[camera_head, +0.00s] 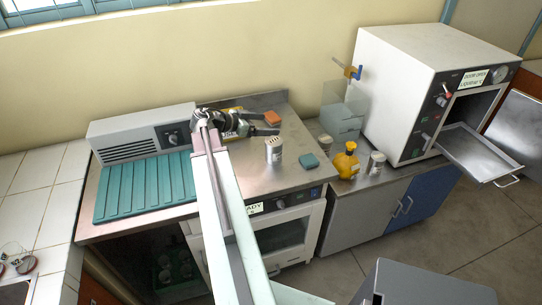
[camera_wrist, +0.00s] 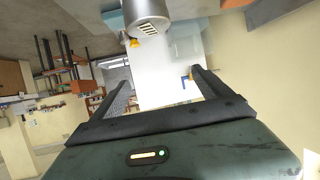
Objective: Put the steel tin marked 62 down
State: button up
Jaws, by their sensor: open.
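A steel tin (camera_head: 274,152) with a white label stands upright on the steel bench top (camera_head: 240,178). It also shows at the top of the wrist view (camera_wrist: 147,22), where the picture is turned over. Its number is too small to read. My gripper (camera_head: 270,124) is just behind the tin in the head view, with its jaws apart. In the wrist view its two fingers (camera_wrist: 155,82) are spread with nothing between them, and the tin lies outside them.
An orange block (camera_head: 272,118) and a teal block (camera_head: 309,161) lie near the tin. A ribbed teal mat (camera_head: 145,188) covers the bench's left. On the right bench stand a yellow bottle (camera_head: 346,163), another tin (camera_head: 377,164) and a white oven (camera_head: 405,85) with its door open.

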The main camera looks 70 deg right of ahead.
jog(key=b, duration=0.6)
send_near(280, 141)
jog(key=d+f, duration=0.2)
jog(key=d, duration=0.2)
jog(key=shift+s+d+f+b, duration=0.15)
jog(key=shift+s+d, duration=0.3)
jog(key=shift+s, duration=0.15)
jog(key=shift+s+d+f+b, duration=0.2)
jog(key=shift+s+d, duration=0.2)
jog(key=shift+s, duration=0.15)
jog(key=b+x, duration=0.1)
jog(key=x, duration=0.1)
jog(key=f+b+x, duration=0.1)
jog(key=x, duration=0.2)
jog(key=shift+a+b, duration=0.25)
jog(key=shift+b, duration=0.15)
jog(key=shift+d, duration=0.15)
jog(key=shift+r, duration=0.1)
jog(key=shift+c, duration=0.7)
grip_shut()
notch_tip(280, 141, up, 10)
jog(key=p, duration=1)
jog(key=shift+r, duration=0.15)
